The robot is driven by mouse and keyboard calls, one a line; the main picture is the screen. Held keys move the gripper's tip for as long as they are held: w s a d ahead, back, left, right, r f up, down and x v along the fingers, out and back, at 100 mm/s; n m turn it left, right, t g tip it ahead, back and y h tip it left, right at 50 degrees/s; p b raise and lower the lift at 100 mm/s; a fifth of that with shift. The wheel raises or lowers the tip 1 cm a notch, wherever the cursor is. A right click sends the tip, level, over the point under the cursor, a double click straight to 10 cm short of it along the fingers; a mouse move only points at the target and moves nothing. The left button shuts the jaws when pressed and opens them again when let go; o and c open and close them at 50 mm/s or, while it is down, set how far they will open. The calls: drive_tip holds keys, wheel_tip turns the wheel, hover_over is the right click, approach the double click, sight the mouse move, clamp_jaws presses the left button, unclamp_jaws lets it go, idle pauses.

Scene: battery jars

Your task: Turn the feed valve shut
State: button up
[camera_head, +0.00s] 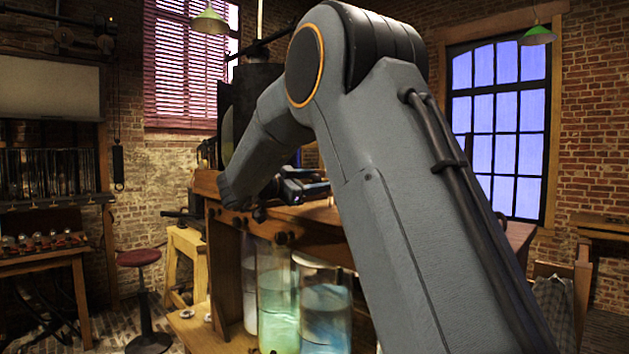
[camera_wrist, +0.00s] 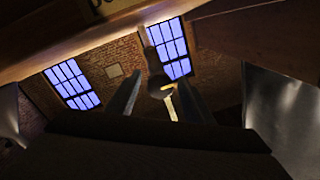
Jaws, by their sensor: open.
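My gripper (camera_head: 305,188) is out over the wooden bench, partly hidden behind my own arm. In the wrist view my gripper (camera_wrist: 160,80) is open, with a dark finger on each side. Between the fingers is a small pale fitting (camera_wrist: 155,83) with a rounded body, a stem above and a yellow piece below. It looks like a valve, but I cannot be sure it is the feed valve. I see no finger clearly touching it. In the head view the valve cannot be made out.
Glass jars stand under the bench top: one with green liquid (camera_head: 278,300), one with pale blue liquid (camera_head: 326,312). A red-topped stool (camera_head: 139,257) stands at the left. In the wrist view a wooden beam (camera_wrist: 250,28) crosses overhead.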

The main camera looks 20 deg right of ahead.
drive_tip(key=c, duration=1)
drive_tip(key=shift+b, duration=0.35)
drive_tip(key=m+b, duration=0.2)
drive_tip(key=b, duration=0.1)
drive_tip(key=m+b, duration=0.2)
drive_tip(key=b, duration=0.1)
drive_tip(key=shift+w+a+f+m, duration=0.1)
drive_tip(key=shift+f+m, duration=0.1)
drive_tip(key=shift+m, duration=0.2)
drive_tip(key=m+b, duration=0.4)
drive_tip(key=b, duration=0.2)
drive_tip(key=shift+m+h+b, duration=0.35)
drive_tip(key=shift+m+h, duration=0.05)
drive_tip(key=m+b, duration=0.4)
drive_tip(key=b, duration=0.2)
drive_tip(key=shift+m+h+b, duration=0.3)
drive_tip(key=shift+m+b, duration=0.05)
drive_tip(key=shift+m, duration=0.05)
drive_tip(key=m+b, duration=0.2)
drive_tip(key=m+g+b, duration=0.1)
drive_tip(key=m+b, duration=0.1)
drive_tip(key=b, duration=0.1)
drive_tip(key=shift+r+m, duration=0.2)
drive_tip(key=shift+m, duration=0.1)
drive_tip(key=shift+b, duration=0.3)
